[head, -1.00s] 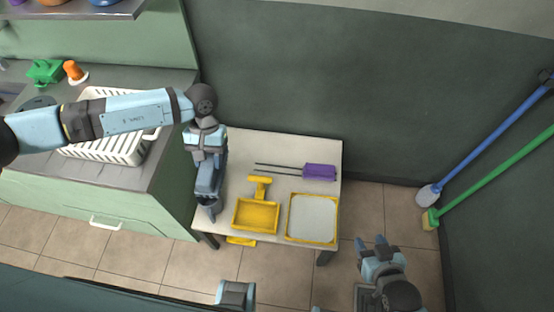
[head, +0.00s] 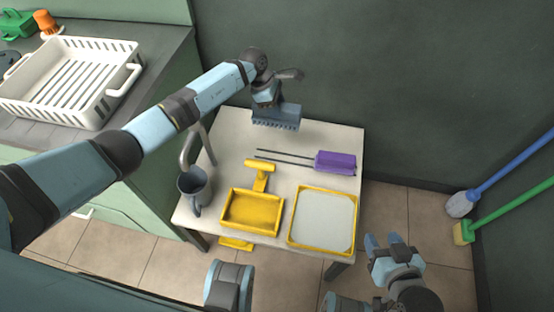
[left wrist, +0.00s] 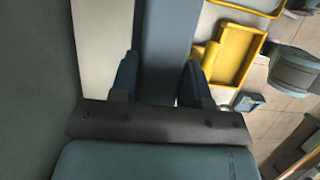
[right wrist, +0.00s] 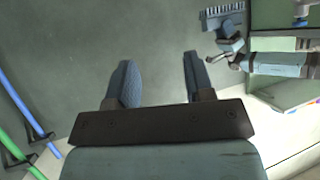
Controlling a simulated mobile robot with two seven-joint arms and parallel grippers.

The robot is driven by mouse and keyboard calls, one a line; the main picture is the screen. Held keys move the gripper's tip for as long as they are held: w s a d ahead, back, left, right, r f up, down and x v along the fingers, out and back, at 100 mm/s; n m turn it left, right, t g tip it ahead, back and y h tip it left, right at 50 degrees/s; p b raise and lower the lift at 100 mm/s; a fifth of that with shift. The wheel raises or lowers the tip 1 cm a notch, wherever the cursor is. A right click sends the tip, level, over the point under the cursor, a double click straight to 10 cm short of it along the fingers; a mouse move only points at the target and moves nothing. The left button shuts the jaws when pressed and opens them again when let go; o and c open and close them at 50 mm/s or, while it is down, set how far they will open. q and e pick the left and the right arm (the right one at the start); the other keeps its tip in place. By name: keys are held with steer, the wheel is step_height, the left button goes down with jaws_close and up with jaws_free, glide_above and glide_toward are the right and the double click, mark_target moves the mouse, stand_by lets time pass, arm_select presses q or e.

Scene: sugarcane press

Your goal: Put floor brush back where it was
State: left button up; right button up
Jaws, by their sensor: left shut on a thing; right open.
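The floor brush (head: 276,118) is a wide blue-grey block with a row of bristle tufts along its lower edge. My left gripper (head: 267,99) is shut on it, near the back of the low table (head: 230,140). Whether the brush touches the tabletop or the wall I cannot tell. In the left wrist view the brush (left wrist: 165,40) fills the space between the fingers. The toothed brush (right wrist: 224,14) also shows at the top of the right wrist view. My right gripper (head: 384,240) is open and empty, right of the table's front; its spread fingers (right wrist: 157,80) face the dark wall.
On the table are a purple block (head: 335,162) with dark rods, a yellow scoop (head: 252,210), a yellow-rimmed tray (head: 291,230) and a dark jug (head: 194,185). A white rack (head: 130,88) is on the counter. Blue (head: 515,165) and green (head: 515,204) brooms lean right.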

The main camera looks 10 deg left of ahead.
mark_target(277, 121)
arm_select(q)
step_height(277, 121, down, 7)
steer(key=b, duration=0.4)
steer(key=shift+d, duration=0.1)
step_height(277, 121, down, 13)
steer(key=b, duration=0.8)
steer(key=shift+r+b, duration=0.1)
steer(key=shift+b, duration=0.2)
arm_select(e)
steer(key=w+a+r+t+y, duration=0.2)
steer(key=a+r+t+y, duration=0.3)
steer(key=r, duration=0.3)
steer(key=shift+w+a+r+n, duration=0.2)
steer(key=shift+w+a+n, duration=0.15)
steer(key=shift+a, duration=0.2)
